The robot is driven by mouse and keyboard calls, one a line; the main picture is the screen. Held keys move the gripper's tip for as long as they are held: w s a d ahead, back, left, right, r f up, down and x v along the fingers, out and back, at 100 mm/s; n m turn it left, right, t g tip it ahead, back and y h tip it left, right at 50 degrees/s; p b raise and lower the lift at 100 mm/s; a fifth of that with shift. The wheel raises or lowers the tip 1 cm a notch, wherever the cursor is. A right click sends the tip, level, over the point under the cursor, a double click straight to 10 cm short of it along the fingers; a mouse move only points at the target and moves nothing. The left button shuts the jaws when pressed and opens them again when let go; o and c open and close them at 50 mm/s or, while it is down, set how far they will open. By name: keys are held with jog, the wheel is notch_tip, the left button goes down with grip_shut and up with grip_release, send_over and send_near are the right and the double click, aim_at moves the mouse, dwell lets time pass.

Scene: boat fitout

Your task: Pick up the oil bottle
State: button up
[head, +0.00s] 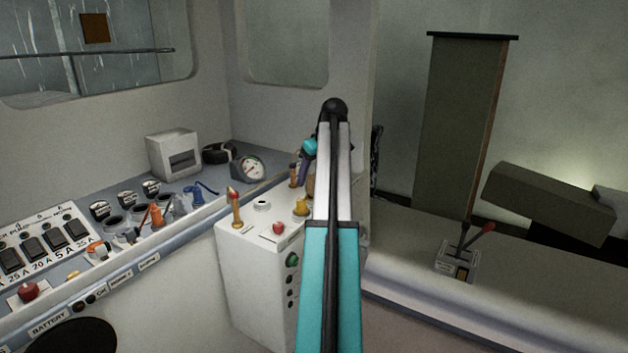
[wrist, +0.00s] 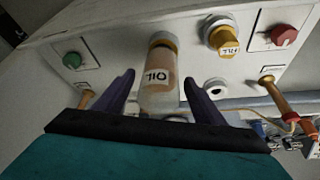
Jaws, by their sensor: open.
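The oil bottle (wrist: 158,98) is a clear bottle with a tan top part and a white OIL label, at the white console in the wrist view. My gripper (wrist: 158,79) is open, with one purple finger on each side of the bottle. Small gaps show between the fingers and the bottle, so it is not gripped. In the head view my arm hides most of the gripper (head: 304,166), and only a tan sliver that may be the bottle shows beside it.
The white console (head: 257,286) carries a yellow FILL cap (wrist: 222,36), a red knob (wrist: 283,36), a green knob (wrist: 72,60) and brass-coloured levers (wrist: 284,98) close around the bottle. A gauge (head: 249,168) and switch panel (head: 40,246) lie to the left. A lever box (head: 458,262) stands at right.

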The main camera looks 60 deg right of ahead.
aim_at(310, 181)
jog(key=shift+p+x, duration=0.7)
jog(key=shift+x, duration=1.25)
jog(key=shift+r, duration=0.1)
jog(key=c, duration=1.4)
jog(key=shift+d+r, duration=0.1)
jog(key=shift+r, duration=0.05)
jog(key=shift+c, duration=0.2)
jog(key=shift+r+b, duration=1)
jog(key=shift+r, duration=0.55)
jog(key=s+a+r+b, duration=0.1)
jog(key=s+a+b, duration=0.3)
jog(key=s+a, duration=0.4)
jog(key=shift+s+r+b, duration=0.3)
jog(key=shift+s+b, duration=0.05)
jog(key=shift+s, duration=2.6)
